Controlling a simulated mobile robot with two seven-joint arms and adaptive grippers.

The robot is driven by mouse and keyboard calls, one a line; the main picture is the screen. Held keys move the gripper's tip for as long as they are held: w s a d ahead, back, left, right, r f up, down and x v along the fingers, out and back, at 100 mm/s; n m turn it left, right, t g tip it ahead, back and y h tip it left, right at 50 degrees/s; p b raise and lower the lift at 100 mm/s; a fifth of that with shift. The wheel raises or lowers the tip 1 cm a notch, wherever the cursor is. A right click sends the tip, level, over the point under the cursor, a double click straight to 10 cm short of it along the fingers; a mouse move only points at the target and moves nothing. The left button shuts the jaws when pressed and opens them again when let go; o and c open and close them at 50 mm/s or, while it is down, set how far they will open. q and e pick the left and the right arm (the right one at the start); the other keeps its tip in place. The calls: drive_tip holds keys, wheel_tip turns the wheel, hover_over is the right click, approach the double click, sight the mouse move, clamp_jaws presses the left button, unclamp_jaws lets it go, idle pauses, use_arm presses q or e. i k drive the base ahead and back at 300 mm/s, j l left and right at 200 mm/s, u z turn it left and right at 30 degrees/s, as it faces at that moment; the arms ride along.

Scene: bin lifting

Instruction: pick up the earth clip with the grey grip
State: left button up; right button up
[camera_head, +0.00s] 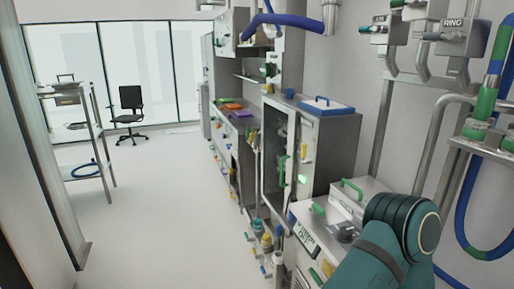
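I cannot make out an earth clip with a grey grip for certain. A small grey object (346,232) lies on the low unit at the lower right, in front of a white box with a green handle; it is too small to identify. A grey lever-like part (432,36) sticks out of the wall box marked RING at the upper right. A teal link of my own arm fills the lower right corner and hides part of the low unit. Neither of my grippers shows in the head view.
A row of cabinets and a bench (232,118) runs along the right side. A blue tray (325,108) lies on a grey cabinet. Pipes and a blue hose (470,215) line the right wall. A shelf rack (100,130) and a chair (130,103) stand left; the floor between is clear.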

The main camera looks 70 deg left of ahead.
sight(256, 139)
drive_tip(key=j+u, duration=0.15)
drive_tip(key=u, duration=0.25)
drive_tip(key=j+u, duration=0.15)
drive_tip(key=u, duration=0.3)
drive_tip(key=j+u, duration=0.15)
drive_tip(key=u, duration=0.25)
drive_tip(key=i+j+u, duration=0.7)
drive_tip(key=j, duration=0.15)
drive_tip(key=i+j, duration=0.55)
drive_tip(key=i+j+z, duration=0.15)
drive_tip(key=i+j, duration=1.7)
